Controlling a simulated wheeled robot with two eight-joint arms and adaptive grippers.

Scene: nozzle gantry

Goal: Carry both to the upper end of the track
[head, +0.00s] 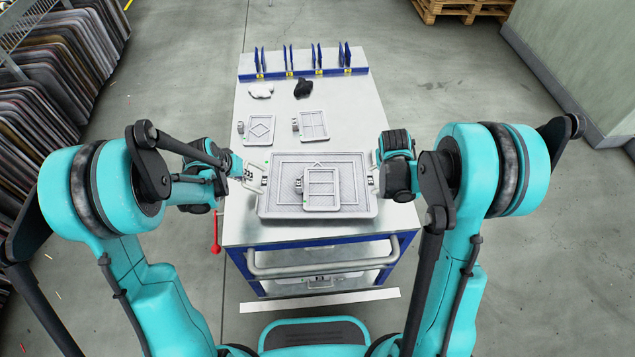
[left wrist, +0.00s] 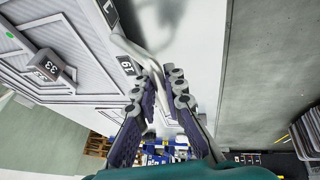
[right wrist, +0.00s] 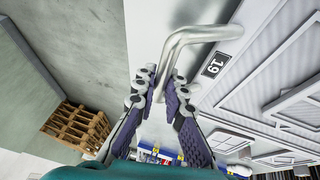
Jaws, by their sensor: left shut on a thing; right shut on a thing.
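A large grey framed panel (head: 268,207) lies level across the near part of the workbench top, with a bent metal handle at each side. A smaller grey grid panel (head: 322,203) lies on it, right of centre. My left gripper (head: 249,178) is shut on the left handle, which runs between its fingers in the left wrist view (left wrist: 143,45). My right gripper (right wrist: 168,82) is shut on the right handle (right wrist: 190,36); its fingers are mostly hidden in the head view. I cannot tell whether the large panel touches the bench.
Farther up the bench (head: 290,235) lie a diamond-pattern panel (head: 262,131) and another grid panel (head: 313,125). Beyond are a white lump (head: 260,90), a black lump (head: 302,88) and upright blue fins (head: 319,58) at the far edge. A red lever (head: 216,232) hangs at the left side.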

